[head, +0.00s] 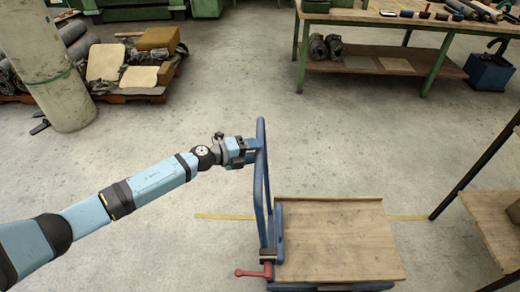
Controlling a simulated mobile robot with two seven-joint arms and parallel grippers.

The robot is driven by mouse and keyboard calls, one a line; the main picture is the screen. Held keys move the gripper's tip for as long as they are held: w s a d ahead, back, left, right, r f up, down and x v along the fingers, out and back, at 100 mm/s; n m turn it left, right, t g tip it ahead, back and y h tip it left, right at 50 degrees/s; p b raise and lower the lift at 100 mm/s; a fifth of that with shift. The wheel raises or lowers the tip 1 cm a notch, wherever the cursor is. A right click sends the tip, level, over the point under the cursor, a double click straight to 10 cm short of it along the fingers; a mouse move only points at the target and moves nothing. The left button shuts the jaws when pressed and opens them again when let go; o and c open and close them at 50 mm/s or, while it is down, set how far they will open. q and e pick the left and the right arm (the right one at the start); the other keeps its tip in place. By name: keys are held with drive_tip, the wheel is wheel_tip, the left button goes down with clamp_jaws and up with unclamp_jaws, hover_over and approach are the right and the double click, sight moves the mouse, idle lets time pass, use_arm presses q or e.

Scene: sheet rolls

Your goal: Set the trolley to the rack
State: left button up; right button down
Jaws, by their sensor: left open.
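The trolley has a wooden deck (335,240) on a blue frame, with an upright blue handle (261,180) at its left end. A red lever (253,273) sits low by the handle. My left gripper (251,151) is open at the upper part of the handle. Its fingers overlap the near bar in the picture; I cannot tell whether they touch it. The rack (474,172), with dark posts and wooden shelves, stands at the right edge, partly out of view. A strip of floor separates it from the trolley deck. My right gripper is not in view.
A yellow floor line (405,218) runs behind the deck. A green workbench (395,22) with tools stands at the back right, a blue bin (489,73) beside it. A thick column (48,70) and a loaded pallet (130,93) stand at the left. The middle floor is clear.

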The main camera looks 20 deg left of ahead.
use_arm(q)
drive_tip(key=shift+x, duration=1.05)
clamp_jaws()
